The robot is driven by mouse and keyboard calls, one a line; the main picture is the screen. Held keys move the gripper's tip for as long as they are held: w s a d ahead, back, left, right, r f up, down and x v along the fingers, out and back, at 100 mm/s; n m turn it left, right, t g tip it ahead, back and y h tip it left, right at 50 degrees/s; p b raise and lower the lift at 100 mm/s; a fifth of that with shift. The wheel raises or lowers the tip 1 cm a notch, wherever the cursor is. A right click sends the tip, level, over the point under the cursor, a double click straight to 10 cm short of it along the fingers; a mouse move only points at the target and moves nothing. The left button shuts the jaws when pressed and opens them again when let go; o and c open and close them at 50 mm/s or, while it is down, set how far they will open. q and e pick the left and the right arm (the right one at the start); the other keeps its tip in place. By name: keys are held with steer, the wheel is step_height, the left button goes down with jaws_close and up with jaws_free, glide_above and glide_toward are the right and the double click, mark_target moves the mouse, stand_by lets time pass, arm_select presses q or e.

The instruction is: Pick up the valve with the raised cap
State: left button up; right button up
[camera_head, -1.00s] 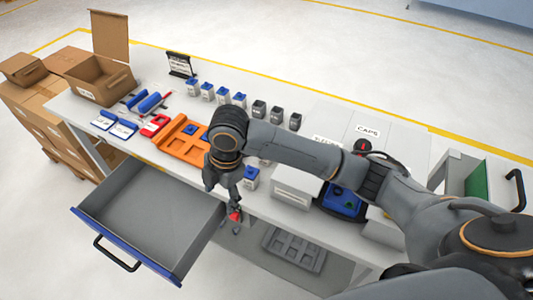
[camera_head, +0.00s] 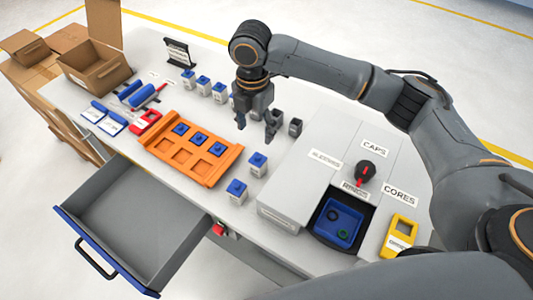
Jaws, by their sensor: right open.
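Several small valves with blue caps on pale bodies stand in a row at the back of the table, one of them here (camera_head: 203,83). Dark grey ones continue the row to the right, such as this dark valve (camera_head: 295,127). Two more blue-capped valves stand nearer the front, one at the back (camera_head: 257,164) and one in front (camera_head: 236,191). I cannot tell which cap is raised. My right gripper (camera_head: 256,127) points down over the row, fingers apart, hiding part of it. I see nothing between its fingers. My left gripper is not in view.
An orange tray (camera_head: 228,158) holds blue pieces. An open drawer (camera_head: 130,212) juts out at the front left. Grey boxes labelled CAPS (camera_head: 374,140) and a blue bin (camera_head: 350,214) fill the right. A cardboard box (camera_head: 92,82) stands at the far left.

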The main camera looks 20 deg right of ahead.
mark_target(257, 156)
steer(key=f, duration=0.2)
steer(key=f+p, duration=0.1)
steer(key=f, duration=0.4)
steer(key=shift+s+a, duration=0.3)
steer(key=shift+a, duration=0.05)
steer(key=shift+f, duration=0.35)
steer(key=shift+w+d+f+p, duration=0.1)
steer(key=shift+d+f+p, duration=0.05)
steer(key=shift+f+p, duration=0.15)
steer(key=f, duration=0.1)
steer(key=f+p, duration=0.2)
steer(key=f, duration=0.1)
steer(key=shift+d, duration=0.3)
steer(key=shift+f, duration=0.35)
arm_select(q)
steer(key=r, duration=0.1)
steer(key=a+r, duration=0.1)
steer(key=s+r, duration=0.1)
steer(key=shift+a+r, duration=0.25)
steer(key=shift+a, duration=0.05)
arm_select(e)
steer(key=shift+f, duration=0.1)
steer(key=shift+c, duration=0.7)
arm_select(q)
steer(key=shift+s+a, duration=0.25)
arm_select(e)
steer(key=c, duration=1.2)
steer(key=shift+o, duration=0.2)
